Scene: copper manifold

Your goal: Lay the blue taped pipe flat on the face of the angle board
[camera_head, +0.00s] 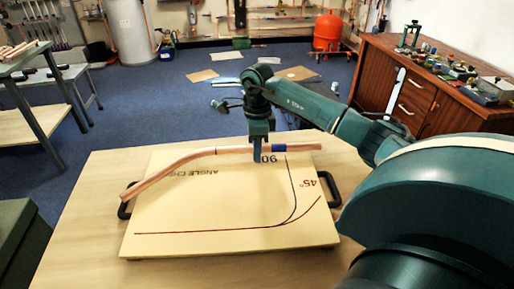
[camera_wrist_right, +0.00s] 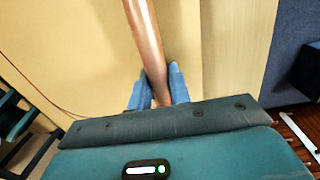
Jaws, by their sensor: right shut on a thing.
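The copper pipe (camera_head: 185,160) has a bend and a blue tape band (camera_head: 279,149). It runs across the far part of the angle board (camera_head: 215,205), its bent left end over the board's left edge near a black handle. My right gripper (camera_head: 257,156) points down and is shut on the pipe just left of the tape. In the right wrist view the pipe (camera_wrist_right: 147,45) passes between the two blue fingertips (camera_wrist_right: 157,88). I cannot tell whether the pipe touches the board. My left gripper is not in view.
The board rests on a wooden table (camera_head: 85,245) with bare room at the front and left. Black handles (camera_head: 126,207) stick out at the board's sides. A wooden cabinet (camera_head: 440,95) stands at the right, and a green-framed bench (camera_head: 35,95) at the left.

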